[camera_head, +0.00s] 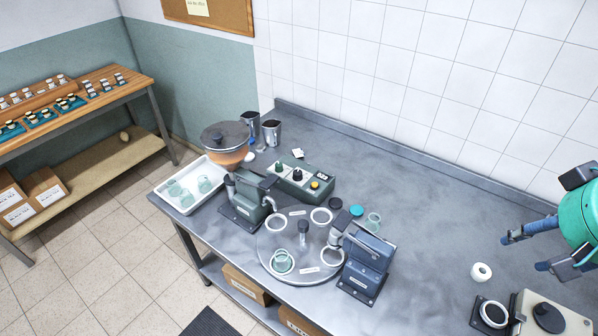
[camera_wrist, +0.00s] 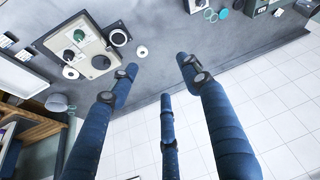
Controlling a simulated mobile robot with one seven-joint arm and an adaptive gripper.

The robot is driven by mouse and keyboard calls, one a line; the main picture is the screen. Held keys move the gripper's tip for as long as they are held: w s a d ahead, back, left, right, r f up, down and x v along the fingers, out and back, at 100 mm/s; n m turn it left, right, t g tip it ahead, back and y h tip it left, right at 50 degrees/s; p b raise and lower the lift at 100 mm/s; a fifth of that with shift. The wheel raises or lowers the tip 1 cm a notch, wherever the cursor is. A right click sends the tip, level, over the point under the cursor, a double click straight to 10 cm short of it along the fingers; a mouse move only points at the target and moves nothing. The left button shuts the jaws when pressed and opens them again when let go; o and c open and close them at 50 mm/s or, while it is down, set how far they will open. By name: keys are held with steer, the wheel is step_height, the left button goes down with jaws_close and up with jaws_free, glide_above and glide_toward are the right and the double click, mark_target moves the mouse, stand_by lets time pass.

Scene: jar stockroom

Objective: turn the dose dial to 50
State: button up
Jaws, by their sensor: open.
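A green control box (camera_head: 302,181) with dark knobs (camera_head: 298,175) and a yellow button (camera_head: 315,185) stands behind the filling machine in the head view. The dose dial may be one of these knobs, but its marks are too small to read. My gripper (camera_head: 522,253) is at the right edge of the head view, above the bench and well right of the box. Its blue fingers (camera_wrist: 160,85) are spread and empty in the wrist view. A beige panel with a dark round knob (camera_head: 548,317) lies below my gripper in the head view.
A hopper (camera_head: 226,143), a turntable (camera_head: 264,242) with jar rings, and a blue-grey capping machine (camera_head: 366,268) crowd the bench's left half. A white ring (camera_head: 481,271) lies near the panel. The bench (camera_head: 430,215) between the capper and my gripper is mostly clear.

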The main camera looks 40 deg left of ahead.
steer(key=w+a+f+n+g+y, duration=0.1)
steer(key=w+a+f+n, duration=0.25)
steer(key=w+a, duration=0.95)
steer(key=w+a+f+n+g+y, duration=0.15)
steer(key=w+a+n, duration=0.35)
steer(key=w+a, duration=0.8)
steer(key=a+f+n+g, duration=0.15)
steer(key=a+f, duration=0.35)
steer(key=a, duration=0.5)
steer(key=a+f+n, duration=0.2)
steer(key=a+f, duration=0.2)
steer(key=a, duration=0.5)
steer(key=n+g, duration=0.1)
steer(key=n, duration=0.3)
glide_toward(297, 172)
steer(key=d+v, duration=0.1)
steer(key=v, duration=0.5)
steer(key=shift+w+a+f+g+y+b, duration=0.15)
steer(key=shift+w+f+g+y+b, duration=0.25)
steer(key=shift+f, duration=0.2)
steer(key=shift+s+f, duration=0.1)
steer(key=shift+f, duration=0.05)
steer(key=b+x, duration=0.2)
steer(key=x, duration=1.1)
steer(key=shift+f, duration=0.3)
steer(key=shift+a, duration=0.1)
steer(key=c, duration=1.1)
